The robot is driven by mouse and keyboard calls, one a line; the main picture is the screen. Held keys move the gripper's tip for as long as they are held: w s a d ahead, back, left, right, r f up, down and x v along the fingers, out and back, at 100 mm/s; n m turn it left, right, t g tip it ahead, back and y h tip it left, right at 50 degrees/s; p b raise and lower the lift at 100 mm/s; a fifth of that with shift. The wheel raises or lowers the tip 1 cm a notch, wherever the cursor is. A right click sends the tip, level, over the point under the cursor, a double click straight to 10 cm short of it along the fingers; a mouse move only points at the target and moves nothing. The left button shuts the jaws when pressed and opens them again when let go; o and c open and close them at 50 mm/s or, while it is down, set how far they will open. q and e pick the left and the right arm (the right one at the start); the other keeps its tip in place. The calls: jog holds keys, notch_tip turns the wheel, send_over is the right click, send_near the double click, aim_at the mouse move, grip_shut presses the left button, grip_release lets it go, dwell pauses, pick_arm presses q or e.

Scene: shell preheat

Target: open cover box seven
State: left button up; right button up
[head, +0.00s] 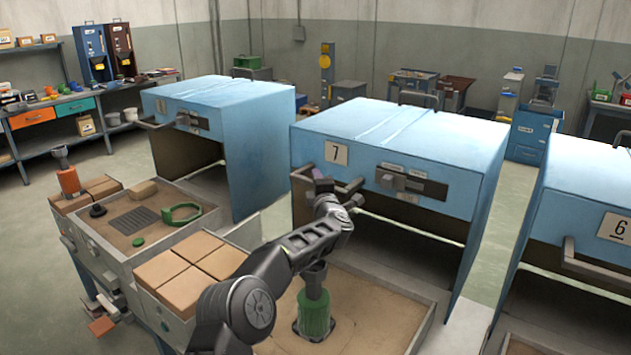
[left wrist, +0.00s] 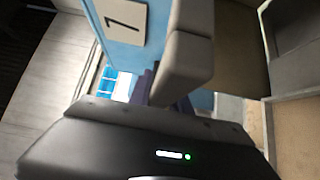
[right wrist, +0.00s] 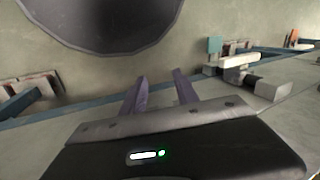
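Cover box seven (head: 400,140) is a blue hood with a "7" label (head: 337,153), standing over a sandy tray (head: 385,310). A grey bar handle (head: 345,190) runs along its front lower edge. My left gripper (head: 322,182) is at the left part of this handle. In the left wrist view the grey handle (left wrist: 185,50) crosses close in front of the purple fingers (left wrist: 165,95) and partly hides them. I cannot tell whether they grip it. My right gripper (right wrist: 160,90) is open and empty, with fingers apart; it is not visible in the head view.
Another blue cover box (head: 220,110) stands at the left and box six (head: 590,200) at the right. A green-bodied tool (head: 314,310) stands in the near tray below my left arm. Tan blocks (head: 185,265) fill the tray corner at left.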

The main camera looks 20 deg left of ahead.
pick_arm(q)
jog(key=o, duration=0.3)
jog(key=b+v, duration=0.2)
jog(key=v, duration=0.5)
jog(key=shift+s+d+b, duration=0.15)
jog(key=shift+s+b, duration=0.15)
jog(key=shift+s, duration=0.05)
dwell(0.5)
